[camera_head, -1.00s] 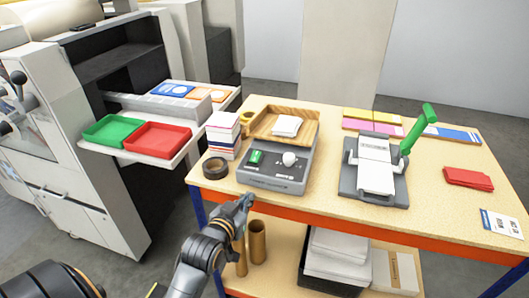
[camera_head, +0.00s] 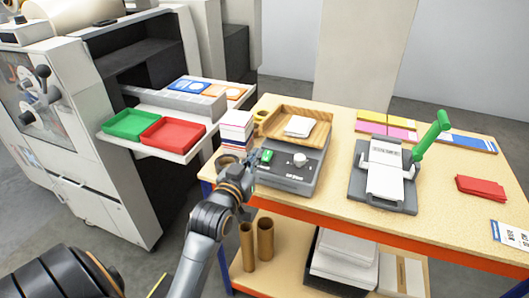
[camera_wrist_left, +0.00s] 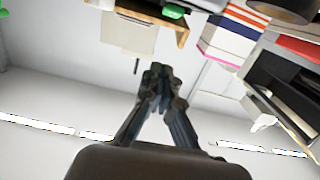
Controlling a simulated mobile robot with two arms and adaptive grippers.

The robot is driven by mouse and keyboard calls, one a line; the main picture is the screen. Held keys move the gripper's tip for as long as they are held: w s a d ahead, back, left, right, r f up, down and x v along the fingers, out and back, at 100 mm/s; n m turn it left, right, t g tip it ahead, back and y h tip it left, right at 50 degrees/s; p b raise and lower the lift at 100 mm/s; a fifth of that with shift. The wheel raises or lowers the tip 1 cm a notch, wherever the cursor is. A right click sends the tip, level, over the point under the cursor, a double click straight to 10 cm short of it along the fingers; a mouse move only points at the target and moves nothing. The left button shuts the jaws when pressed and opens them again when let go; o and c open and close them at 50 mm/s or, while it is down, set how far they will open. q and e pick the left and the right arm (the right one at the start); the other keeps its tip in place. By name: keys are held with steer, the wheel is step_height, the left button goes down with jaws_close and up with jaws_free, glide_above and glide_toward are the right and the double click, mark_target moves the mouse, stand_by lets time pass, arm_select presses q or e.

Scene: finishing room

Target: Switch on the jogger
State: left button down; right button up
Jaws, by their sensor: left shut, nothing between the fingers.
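The jogger (camera_head: 290,178) is a grey box on the table with a wooden tray (camera_head: 318,112) on top that holds a small stack of white sheets (camera_head: 299,126). Its sloping front panel has a green switch (camera_head: 266,156) at the left and a white round knob (camera_head: 300,159) to the right. My left gripper (camera_head: 252,160) is shut and empty at the panel's left edge, close beside the green switch. I cannot tell whether it touches. In the left wrist view the shut fingertips (camera_wrist_left: 157,72) point up the picture, below a green patch. My right gripper is not in view.
A stack of pads (camera_head: 236,130) stands left of the jogger, with a tape roll (camera_head: 226,162) in front, partly behind my arm. A grey press with a green lever (camera_head: 430,135) stands to the right. A green tray (camera_head: 130,123) and a red tray (camera_head: 166,132) lie on the machine shelf.

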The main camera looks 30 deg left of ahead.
arm_select(q)
steer(key=p, duration=0.1)
glide_above(264, 160)
steer(key=shift+s+d, duration=0.15)
steer(key=shift+s, duration=0.2)
steer(key=f, duration=0.3)
steer(key=shift+w+f, duration=0.25)
steer(key=shift+w, duration=0.15)
steer(key=shift+w+f, duration=0.1)
steer(key=shift+f, duration=0.3)
steer(key=shift+p, duration=0.3)
